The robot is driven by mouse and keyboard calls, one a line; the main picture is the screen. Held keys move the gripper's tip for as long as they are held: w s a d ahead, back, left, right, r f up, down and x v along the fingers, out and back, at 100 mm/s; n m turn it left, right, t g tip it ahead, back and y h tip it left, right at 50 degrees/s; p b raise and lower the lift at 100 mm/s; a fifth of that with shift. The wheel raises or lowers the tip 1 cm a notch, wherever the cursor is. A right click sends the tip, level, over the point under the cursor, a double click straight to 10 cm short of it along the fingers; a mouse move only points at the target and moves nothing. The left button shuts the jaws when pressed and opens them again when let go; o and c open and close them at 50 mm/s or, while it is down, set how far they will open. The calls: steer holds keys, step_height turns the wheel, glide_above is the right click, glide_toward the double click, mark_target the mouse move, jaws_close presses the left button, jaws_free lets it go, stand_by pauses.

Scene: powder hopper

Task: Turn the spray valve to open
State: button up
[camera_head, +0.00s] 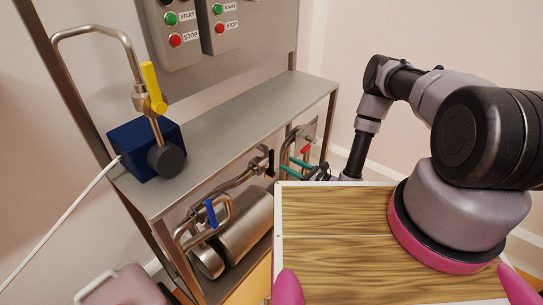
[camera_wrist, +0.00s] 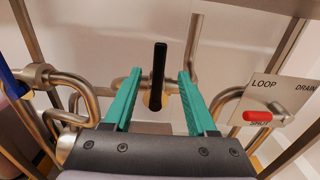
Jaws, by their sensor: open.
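No label marks a spray valve. In the wrist view, a valve with a black lever handle (camera_wrist: 159,62) stands upright on a steel pipe, its lower part brass-coloured. The handle also shows in the head view (camera_head: 271,162), below the shelf. My gripper (camera_wrist: 159,76) is open, its teal fingers on either side of the black handle in the picture, with gaps on both sides. I cannot tell how far the fingertips reach along its depth. In the head view my gripper (camera_head: 298,166) is at the right end of the pipework. Nothing is held.
A red-handled valve (camera_wrist: 258,116) sits by a plate (camera_wrist: 275,97) reading LOOP, DRAIN and SHUT. A blue-handled valve (camera_head: 210,213) is on the left pipes. A yellow-handled valve (camera_head: 153,86) stands above a dark blue box. The steel shelf (camera_head: 235,123) overhangs the pipework.

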mark_target(274, 156)
steer(key=x, duration=0.9)
steer(key=shift+w+a, duration=0.2)
jaws_close()
stand_by(1.1)
